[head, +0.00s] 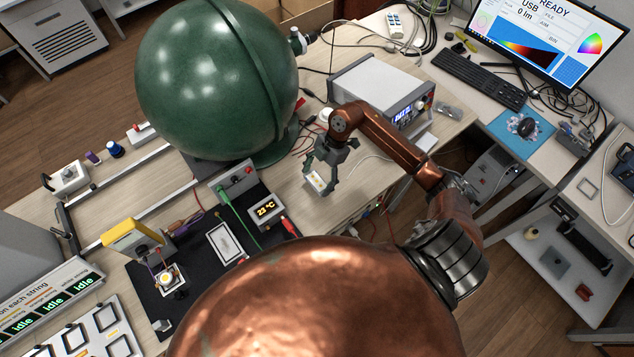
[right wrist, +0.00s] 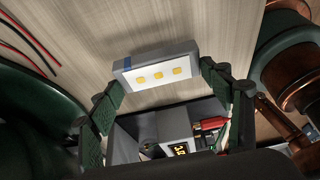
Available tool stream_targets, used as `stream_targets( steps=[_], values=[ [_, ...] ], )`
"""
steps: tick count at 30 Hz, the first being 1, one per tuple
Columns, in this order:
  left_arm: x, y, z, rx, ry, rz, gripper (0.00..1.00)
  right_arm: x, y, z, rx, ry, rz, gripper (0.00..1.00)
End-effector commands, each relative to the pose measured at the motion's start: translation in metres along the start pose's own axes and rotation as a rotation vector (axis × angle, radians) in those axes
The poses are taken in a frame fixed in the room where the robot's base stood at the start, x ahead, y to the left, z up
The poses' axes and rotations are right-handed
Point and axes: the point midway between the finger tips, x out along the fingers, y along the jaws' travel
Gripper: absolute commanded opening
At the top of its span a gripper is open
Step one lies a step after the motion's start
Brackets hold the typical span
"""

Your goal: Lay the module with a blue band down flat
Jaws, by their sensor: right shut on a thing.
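My right gripper (head: 322,170) is shut on a small grey module (head: 316,183) near the front edge of the wooden table (head: 355,178). In the right wrist view the module (right wrist: 157,66) sits between the two fingertips (right wrist: 160,82). That face is turned partly toward the wrist camera. The module appears to be above the wood; I cannot tell the exact gap. My left gripper is not in view.
A big green sphere (head: 205,75) stands behind on the left, and a grey bench instrument (head: 375,85) behind on the right. A dark mat (head: 205,275) with a temperature display (head: 266,208) lies to the left. Cables run across the table. Bare wood lies around the gripper.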

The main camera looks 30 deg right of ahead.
Motion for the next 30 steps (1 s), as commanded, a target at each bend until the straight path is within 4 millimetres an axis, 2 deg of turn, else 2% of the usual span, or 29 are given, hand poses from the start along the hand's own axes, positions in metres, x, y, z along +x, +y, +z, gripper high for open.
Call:
stream_targets(
  steps=[3, 5, 14, 15, 22, 30],
  values=[
    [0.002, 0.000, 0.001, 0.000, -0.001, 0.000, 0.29, 0.020, -0.001, 0.006, 0.003, 0.004, -0.002, 0.43],
    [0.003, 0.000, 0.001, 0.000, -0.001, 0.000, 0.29, 0.026, -0.001, 0.009, 0.002, 0.004, -0.002, 0.43],
    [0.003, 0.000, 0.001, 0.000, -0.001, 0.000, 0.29, 0.028, -0.001, 0.011, 0.000, 0.000, -0.001, 0.43],
    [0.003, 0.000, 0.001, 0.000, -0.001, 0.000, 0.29, 0.028, -0.001, 0.011, 0.000, 0.000, -0.001, 0.74],
    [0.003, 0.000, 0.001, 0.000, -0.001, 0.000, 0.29, 0.028, -0.001, 0.011, 0.000, 0.000, -0.001, 0.89],
    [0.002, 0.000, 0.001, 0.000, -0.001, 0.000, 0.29, 0.027, -0.001, 0.010, 0.000, 0.000, -0.001, 0.89]
  ],
)
